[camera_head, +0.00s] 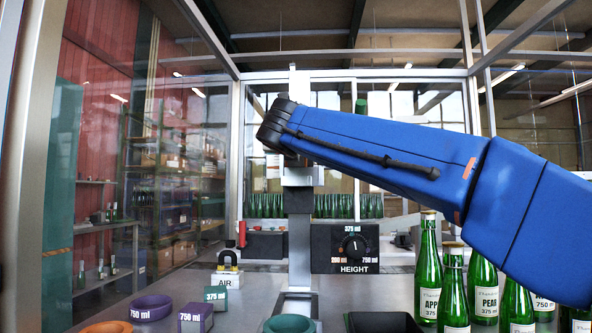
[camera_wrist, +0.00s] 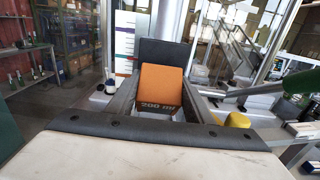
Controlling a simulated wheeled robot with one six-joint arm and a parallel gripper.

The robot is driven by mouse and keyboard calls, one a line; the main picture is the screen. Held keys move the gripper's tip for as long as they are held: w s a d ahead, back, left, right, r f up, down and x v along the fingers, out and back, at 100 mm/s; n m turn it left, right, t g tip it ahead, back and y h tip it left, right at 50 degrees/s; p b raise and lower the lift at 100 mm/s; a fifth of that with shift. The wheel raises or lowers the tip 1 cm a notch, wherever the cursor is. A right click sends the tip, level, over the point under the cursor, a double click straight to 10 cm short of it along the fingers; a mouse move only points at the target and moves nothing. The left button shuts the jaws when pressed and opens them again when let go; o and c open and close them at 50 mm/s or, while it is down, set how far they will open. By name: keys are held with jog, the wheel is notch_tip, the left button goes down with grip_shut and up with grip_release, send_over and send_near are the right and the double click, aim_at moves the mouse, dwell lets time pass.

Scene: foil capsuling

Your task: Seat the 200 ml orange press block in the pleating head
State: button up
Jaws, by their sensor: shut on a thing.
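The orange press block (camera_wrist: 162,86), marked "200 ml", shows in the wrist view between the two dark fingers of my gripper (camera_wrist: 162,104), which is shut on it. A dark grey block-shaped part (camera_wrist: 165,52) is directly beyond it; I cannot tell whether they touch. In the head view my blue arm reaches in from the right, and its wrist end hides my gripper and the orange block. The pleating head (camera_head: 300,176) appears to be the pale part on the upright metal column, just below my wrist end. Its socket is hidden.
An AIR valve (camera_head: 228,262) is left. Purple (camera_head: 195,318) and teal (camera_head: 216,297) blocks and a purple ring (camera_head: 151,307) lie front left. Green bottles (camera_head: 453,290) stand right, below my arm.

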jog(key=shift+f, duration=2.6)
jog(key=o, duration=1.2)
jog(key=shift+f, duration=0.15)
jog(key=s, duration=1.7)
jog(key=shift+s+r, duration=0.2)
jog(key=shift+s, duration=0.05)
jog(key=shift+s, duration=0.1)
